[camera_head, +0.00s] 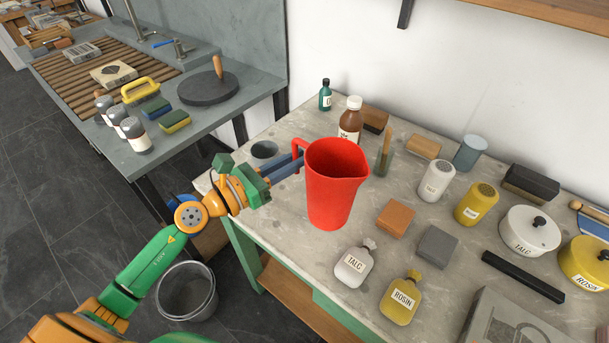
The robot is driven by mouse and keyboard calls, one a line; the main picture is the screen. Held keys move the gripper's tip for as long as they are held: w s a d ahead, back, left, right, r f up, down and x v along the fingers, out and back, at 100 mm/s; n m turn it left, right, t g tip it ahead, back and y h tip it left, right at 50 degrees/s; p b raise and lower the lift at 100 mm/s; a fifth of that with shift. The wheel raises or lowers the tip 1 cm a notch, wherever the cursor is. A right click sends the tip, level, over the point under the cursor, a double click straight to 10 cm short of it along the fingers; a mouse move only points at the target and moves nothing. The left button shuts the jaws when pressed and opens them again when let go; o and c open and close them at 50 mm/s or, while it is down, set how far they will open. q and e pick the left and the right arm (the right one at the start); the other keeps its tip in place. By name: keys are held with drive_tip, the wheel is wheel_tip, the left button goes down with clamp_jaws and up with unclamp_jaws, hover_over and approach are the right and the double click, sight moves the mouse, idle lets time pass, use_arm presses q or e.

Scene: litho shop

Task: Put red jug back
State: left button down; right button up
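The red jug (335,190) is upright over the left part of the stone-topped table (300,255), with its spout to the right and its handle to the left. I cannot tell whether its base touches the table or is a little above it. My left gripper (293,162) comes in from the left, and its dark fingers are at the jug's handle and look shut on it. The fingertips are partly hidden by the handle and the jug. My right gripper is not in view.
Talc (353,268) and rosin (400,302) bags lie in front. Blocks, shakers and pots crowd the right. A sink counter (200,140) is at left, a bucket (187,291) below.

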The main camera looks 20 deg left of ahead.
use_arm(q)
wheel_tip(320, 180, down, 6)
drive_tip(key=w+b, duration=0.2)
drive_tip(key=shift+w+d, duration=0.25)
drive_tip(key=shift+d, duration=0.2)
drive_tip(key=shift+f, duration=0.1)
drive_tip(key=c, duration=1.3)
unclamp_jaws()
drive_tip(key=shift+f, duration=0.2)
drive_tip(key=o, duration=0.4)
drive_tip(key=shift+r, duration=0.1)
drive_tip(key=shift+o, duration=0.2)
drive_tip(key=shift+r, duration=0.15)
drive_tip(key=b+v, duration=0.2)
drive_tip(key=v, duration=0.3)
drive_tip(key=b+v, duration=0.2)
drive_tip(key=v, duration=0.4)
drive_tip(key=shift+s+a+f, duration=0.15)
drive_tip(key=shift+s+f, duration=0.1)
drive_tip(key=shift+s, duration=0.05)
drive_tip(key=shift+s+a+r, duration=0.1)
drive_tip(key=shift+s+r, duration=0.05)
drive_tip(key=shift+s, duration=0.05)
